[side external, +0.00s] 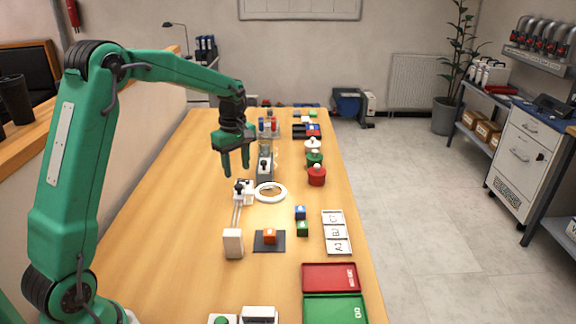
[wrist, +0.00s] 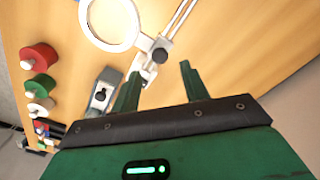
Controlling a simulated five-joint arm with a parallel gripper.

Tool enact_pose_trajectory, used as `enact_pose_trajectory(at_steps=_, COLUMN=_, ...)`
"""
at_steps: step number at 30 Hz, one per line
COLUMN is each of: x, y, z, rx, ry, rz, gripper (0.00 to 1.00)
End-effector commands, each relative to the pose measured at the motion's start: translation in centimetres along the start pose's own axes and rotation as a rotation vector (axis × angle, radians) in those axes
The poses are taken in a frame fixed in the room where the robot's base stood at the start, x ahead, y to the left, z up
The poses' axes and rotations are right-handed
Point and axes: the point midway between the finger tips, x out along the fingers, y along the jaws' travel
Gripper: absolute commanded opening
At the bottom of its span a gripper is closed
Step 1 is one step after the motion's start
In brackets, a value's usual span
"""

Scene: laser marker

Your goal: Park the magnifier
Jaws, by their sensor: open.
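The magnifier has a white ring (side external: 271,192), a white joint block with a dark knob (side external: 243,191), and a thin pale arm running to a white block base (side external: 233,243) on the table. In the wrist view, the ring (wrist: 136,30) is at the top, left of the dark knob (wrist: 160,53) and the rails. My gripper (side external: 237,168) is open and empty, above and just behind the magnifier's joint, fingers pointing down. In the wrist view my gripper (wrist: 160,74) has its fingers apart, with the joint block showing beyond and between them. I cannot tell the exact height gap.
A grey device (side external: 265,166) stands close behind the ring. Lidded pots, including a red one (side external: 317,177), line the right. Red (side external: 330,277) and green trays lie nearer. The table's left side is clear.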

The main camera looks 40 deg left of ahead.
Motion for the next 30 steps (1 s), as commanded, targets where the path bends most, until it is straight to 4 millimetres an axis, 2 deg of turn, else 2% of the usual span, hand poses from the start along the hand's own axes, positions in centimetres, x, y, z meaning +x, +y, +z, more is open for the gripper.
enact_pose_trajectory(at_steps=6, x=2.8, y=-0.1, z=0.0, rx=0.001, ry=-0.001, rz=-0.002, gripper=0.45)
enact_pose_trajectory(at_steps=12, x=4.8, y=-0.1, z=0.0, rx=0.001, ry=-0.001, rz=-0.002, gripper=0.45)
enact_pose_trajectory(at_steps=25, x=5.4, y=0.0, z=0.0, rx=0.001, ry=0.0, rz=0.001, gripper=0.45)
enact_pose_trajectory(at_steps=30, x=5.4, y=0.0, z=0.0, rx=0.001, ry=0.0, rz=0.001, gripper=0.12)
